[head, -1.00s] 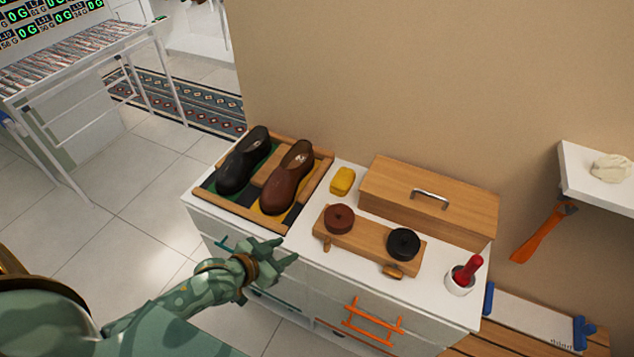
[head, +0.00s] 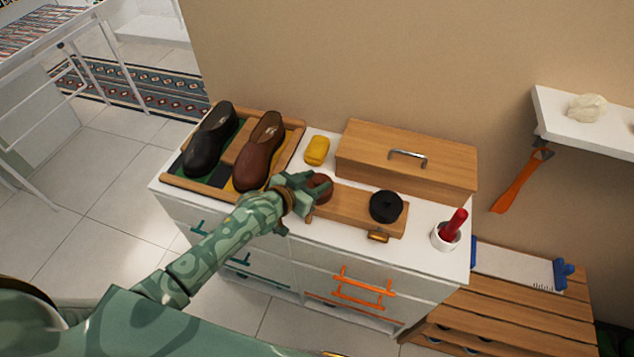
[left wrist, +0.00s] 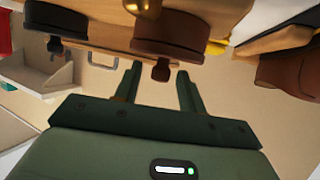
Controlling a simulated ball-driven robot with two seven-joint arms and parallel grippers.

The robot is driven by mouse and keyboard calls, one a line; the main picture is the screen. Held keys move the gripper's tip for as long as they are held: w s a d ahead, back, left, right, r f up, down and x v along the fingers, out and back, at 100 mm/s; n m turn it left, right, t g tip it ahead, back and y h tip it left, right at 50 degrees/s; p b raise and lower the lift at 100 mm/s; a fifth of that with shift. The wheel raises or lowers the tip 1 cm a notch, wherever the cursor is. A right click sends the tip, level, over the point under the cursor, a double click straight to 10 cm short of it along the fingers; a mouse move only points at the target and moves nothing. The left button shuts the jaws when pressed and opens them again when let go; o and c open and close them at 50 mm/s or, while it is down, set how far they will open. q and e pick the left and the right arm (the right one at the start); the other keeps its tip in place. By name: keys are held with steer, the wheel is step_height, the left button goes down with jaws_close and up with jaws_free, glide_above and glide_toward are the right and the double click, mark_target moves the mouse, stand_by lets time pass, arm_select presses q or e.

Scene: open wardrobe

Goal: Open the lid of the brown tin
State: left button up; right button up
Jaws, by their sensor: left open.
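The round brown tin (head: 320,188) sits on the left part of a wooden board (head: 350,213) on the white cabinet. In the head view my left gripper (head: 315,192) is at the tin and hides part of it. In the left wrist view the brown tin (left wrist: 168,35) hangs upside down in the picture. A small tab on it (left wrist: 161,68) shows between my two open fingers (left wrist: 158,88). I cannot tell whether the fingers touch it. A black tin (head: 386,206) sits on the right of the board. My right gripper is not in view.
A black shoe (head: 210,142) and a brown shoe (head: 260,150) stand in a wooden tray (head: 208,192) left of the gripper. A yellow sponge-like block (head: 317,150) and a wooden box (head: 407,160) lie behind. A white cup (head: 446,237) with a red handle stands right.

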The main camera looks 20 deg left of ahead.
arm_select(q)
steer(key=shift+w+d+f, duration=0.15)
steer(key=shift+w+f, duration=0.1)
steer(key=shift+w, duration=0.25)
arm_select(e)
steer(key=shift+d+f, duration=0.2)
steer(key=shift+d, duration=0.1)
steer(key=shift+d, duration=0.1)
